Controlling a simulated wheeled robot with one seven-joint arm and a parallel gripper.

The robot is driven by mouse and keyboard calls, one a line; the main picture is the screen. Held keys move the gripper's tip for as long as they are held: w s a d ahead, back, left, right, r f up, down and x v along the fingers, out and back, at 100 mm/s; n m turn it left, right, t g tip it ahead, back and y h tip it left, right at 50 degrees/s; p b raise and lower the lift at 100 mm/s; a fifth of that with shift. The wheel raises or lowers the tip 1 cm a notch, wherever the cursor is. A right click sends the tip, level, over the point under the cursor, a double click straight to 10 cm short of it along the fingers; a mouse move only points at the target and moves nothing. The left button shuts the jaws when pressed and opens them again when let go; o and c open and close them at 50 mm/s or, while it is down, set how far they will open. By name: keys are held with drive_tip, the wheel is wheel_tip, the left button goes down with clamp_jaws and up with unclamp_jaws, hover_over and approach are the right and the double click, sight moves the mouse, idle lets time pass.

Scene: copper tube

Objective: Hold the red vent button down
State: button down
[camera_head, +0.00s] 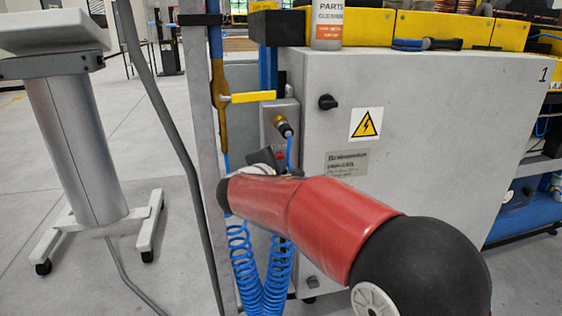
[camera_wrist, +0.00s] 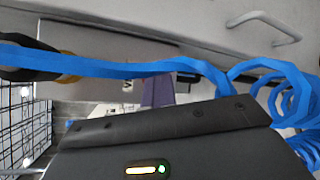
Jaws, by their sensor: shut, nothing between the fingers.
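I cannot make out the red vent button for certain in either view. My gripper (camera_head: 265,158) is just below this box, largely hidden behind my red arm. The dark body of my gripper (camera_wrist: 165,135) fills the bottom of the wrist view, with a lit indicator on it. Its fingers are shut and hold nothing. I cannot tell whether their tips touch anything.
Coiled blue hoses (camera_head: 258,268) hang below my gripper; a blue hose (camera_wrist: 110,67) also crosses the wrist view close by. A yellow valve handle (camera_head: 253,97) sticks out above. The grey cabinet (camera_head: 440,130) stands to the right. A wheeled stand (camera_head: 78,150) is at left, with open floor around it.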

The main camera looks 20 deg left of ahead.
drive_tip(key=shift+s, duration=0.1)
drive_tip(key=shift+s+d+b, duration=0.45)
drive_tip(key=shift+s+b, duration=0.25)
drive_tip(key=shift+b, duration=0.05)
drive_tip(key=shift+s+d+b, duration=0.45)
drive_tip(key=shift+s+b, duration=0.05)
drive_tip(key=shift+s, duration=0.2)
drive_tip(key=shift+s+d+b, duration=0.4)
drive_tip(key=shift+s+b, duration=0.1)
drive_tip(key=shift+s, duration=0.25)
drive_tip(key=shift+s+d+b, duration=0.45)
drive_tip(key=shift+s+b, duration=0.05)
drive_tip(key=shift+s, duration=0.2)
